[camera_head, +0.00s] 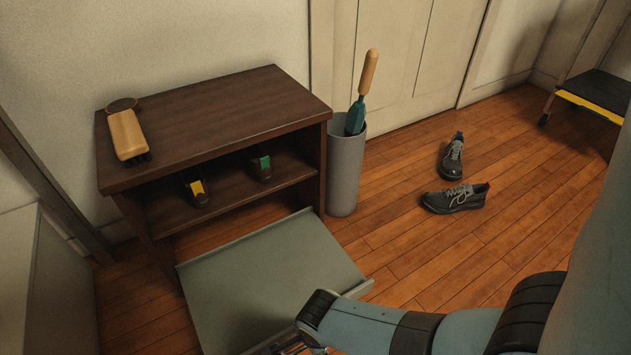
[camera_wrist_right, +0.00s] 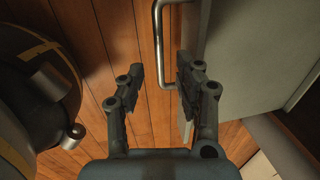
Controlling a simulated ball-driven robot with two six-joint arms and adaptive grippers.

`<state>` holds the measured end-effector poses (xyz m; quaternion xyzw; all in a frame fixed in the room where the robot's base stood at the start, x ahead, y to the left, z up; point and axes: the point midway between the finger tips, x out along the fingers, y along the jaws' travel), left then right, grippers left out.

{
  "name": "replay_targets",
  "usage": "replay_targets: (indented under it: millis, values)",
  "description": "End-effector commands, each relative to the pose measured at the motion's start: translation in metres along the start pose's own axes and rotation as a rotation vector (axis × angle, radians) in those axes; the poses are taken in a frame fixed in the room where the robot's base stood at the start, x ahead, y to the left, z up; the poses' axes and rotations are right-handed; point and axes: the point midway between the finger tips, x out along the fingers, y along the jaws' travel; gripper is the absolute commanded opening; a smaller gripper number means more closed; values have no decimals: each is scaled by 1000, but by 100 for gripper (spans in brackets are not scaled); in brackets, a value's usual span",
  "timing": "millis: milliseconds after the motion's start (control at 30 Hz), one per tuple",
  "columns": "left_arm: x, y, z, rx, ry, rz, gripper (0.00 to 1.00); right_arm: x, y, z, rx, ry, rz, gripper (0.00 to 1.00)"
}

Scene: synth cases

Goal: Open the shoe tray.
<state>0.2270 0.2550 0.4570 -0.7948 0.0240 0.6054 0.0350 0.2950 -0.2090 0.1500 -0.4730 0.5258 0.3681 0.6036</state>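The shoe tray (camera_head: 265,270) is a flat grey-green slab low under the dark wooden rack (camera_head: 235,105). It extends well out in front of the rack, and its visible top is bare. In the right wrist view the tray front (camera_wrist_right: 240,60) carries a pale metal bar handle (camera_wrist_right: 159,40). My right gripper (camera_wrist_right: 162,72) is open, its two fingers apart with the handle between and just beyond the tips; I cannot tell whether they touch. In the head view this gripper is mostly hidden at the bottom edge. My left gripper is not in view.
A brush (camera_head: 127,135) and a round tin lie on the rack top. Two small items (camera_head: 197,190) sit on its shelf. A grey cylinder bin (camera_head: 344,170) stands right of the rack.

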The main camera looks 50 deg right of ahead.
Motion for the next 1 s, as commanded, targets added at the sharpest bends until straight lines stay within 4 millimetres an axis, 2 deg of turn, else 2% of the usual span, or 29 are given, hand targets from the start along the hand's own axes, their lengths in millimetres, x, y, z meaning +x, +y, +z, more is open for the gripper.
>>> replay_targets:
  millis: [300, 500, 700, 1000]
  values:
    - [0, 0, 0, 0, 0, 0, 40, -53, 1, 0, 1, -1, -1, 34]
    - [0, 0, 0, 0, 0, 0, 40, -77, 0, 0, 1, -1, 0, 34]
    - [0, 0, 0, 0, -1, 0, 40, -84, 0, 0, 0, 0, 1, 34]
    - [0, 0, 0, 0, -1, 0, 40, -84, 0, 0, 0, 0, 1, 34]
